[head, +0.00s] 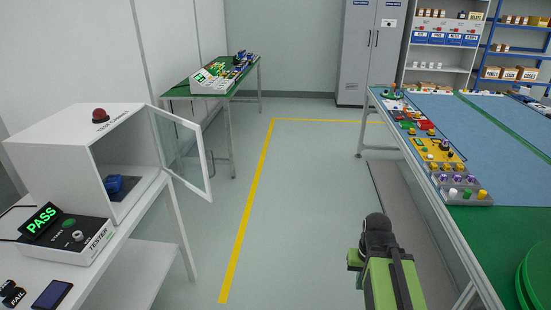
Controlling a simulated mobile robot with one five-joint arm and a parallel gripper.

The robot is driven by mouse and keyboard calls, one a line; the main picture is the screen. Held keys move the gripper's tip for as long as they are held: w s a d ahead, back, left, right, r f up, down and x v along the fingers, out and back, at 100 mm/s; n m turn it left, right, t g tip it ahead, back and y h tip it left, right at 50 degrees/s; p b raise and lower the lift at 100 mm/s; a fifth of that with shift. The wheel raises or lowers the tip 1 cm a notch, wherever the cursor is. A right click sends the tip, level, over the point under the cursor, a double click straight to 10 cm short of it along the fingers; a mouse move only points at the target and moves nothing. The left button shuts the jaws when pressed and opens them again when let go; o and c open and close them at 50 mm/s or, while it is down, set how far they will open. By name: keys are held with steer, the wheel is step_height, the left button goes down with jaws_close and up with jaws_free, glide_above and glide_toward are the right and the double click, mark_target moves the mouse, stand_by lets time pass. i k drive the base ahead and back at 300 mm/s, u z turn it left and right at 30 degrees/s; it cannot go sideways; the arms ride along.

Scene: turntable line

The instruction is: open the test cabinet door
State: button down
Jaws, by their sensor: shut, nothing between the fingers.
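The white test cabinet (66,150) stands on a white bench at the left in the head view. Its clear, white-framed door (182,150) stands open, swung out to the right of the cabinet over the bench edge. A blue part (118,186) lies inside on the cabinet floor. Part of my green and black arm shows at the lower right, well apart from the door. I make out no gripper fingers in this view.
A tester box (82,240) with a lit PASS display (42,220) stands before the cabinet. A green-topped table (185,87) stands behind. A blue-topped line table (480,125) with coloured parts runs along the right. The floor (300,200) between is clear.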

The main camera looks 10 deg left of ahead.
mark_target(195, 126)
steer(key=z, duration=0.2)
steer(key=i, duration=0.55)
steer(key=z, duration=0.55)
steer(key=k, duration=0.1)
steer(key=u, duration=4.15)
